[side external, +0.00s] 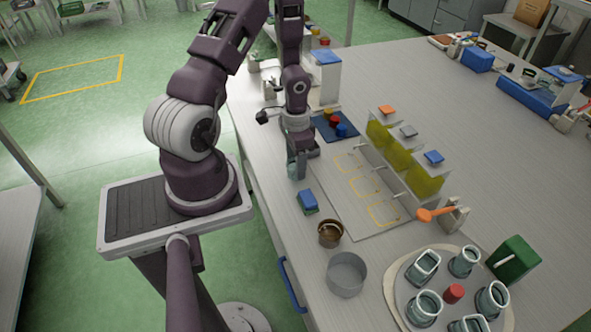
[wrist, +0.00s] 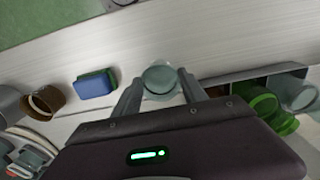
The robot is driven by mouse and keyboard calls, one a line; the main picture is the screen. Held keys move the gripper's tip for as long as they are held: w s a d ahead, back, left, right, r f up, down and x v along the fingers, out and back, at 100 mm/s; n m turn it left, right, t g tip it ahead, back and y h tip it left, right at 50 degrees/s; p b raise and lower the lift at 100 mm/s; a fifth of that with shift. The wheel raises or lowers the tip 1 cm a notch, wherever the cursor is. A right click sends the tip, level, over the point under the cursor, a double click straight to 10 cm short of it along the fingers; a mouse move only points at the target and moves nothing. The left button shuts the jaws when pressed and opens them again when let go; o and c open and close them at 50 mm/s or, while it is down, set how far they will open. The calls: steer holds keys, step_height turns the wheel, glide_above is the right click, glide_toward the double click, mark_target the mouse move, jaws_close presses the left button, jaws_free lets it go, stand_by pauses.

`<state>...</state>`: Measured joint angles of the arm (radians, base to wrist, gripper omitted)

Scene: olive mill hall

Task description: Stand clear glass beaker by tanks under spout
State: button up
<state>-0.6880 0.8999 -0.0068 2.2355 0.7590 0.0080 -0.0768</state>
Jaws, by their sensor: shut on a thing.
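My gripper (side external: 297,160) is shut on a clear glass beaker (wrist: 160,80), which sits between the two fingers in the wrist view. In the side external view the beaker is mostly hidden by the fingers, near the table's edge; whether it touches the table I cannot tell. Three tanks of yellow-green oil (side external: 400,156) stand in a row to its right, with orange, grey and blue lids. Small spouts (side external: 381,178) stick out from their near side over a pale board (side external: 345,208) with yellow outlined squares. My gripper is left of the board, apart from the spouts.
A blue and green sponge (side external: 307,201), a brown pot (side external: 330,233) and a grey pan (side external: 346,275) stand in front. A round tray (side external: 398,297) holds several glass jars. An orange-ended tool (side external: 426,215) is beside the tanks. A dark blue mat (side external: 322,127) with coloured pieces lies behind.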

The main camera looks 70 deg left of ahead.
steer(key=shift+r, duration=3.25)
steer(key=w+d+m, duration=0.1)
steer(key=w+d, duration=1)
steer(key=w, duration=0.1)
step_height(320, 180, down, 6)
steer(key=shift+r, duration=0.25)
steer(key=shift+w+f, duration=0.25)
steer(key=shift+w, duration=1.3)
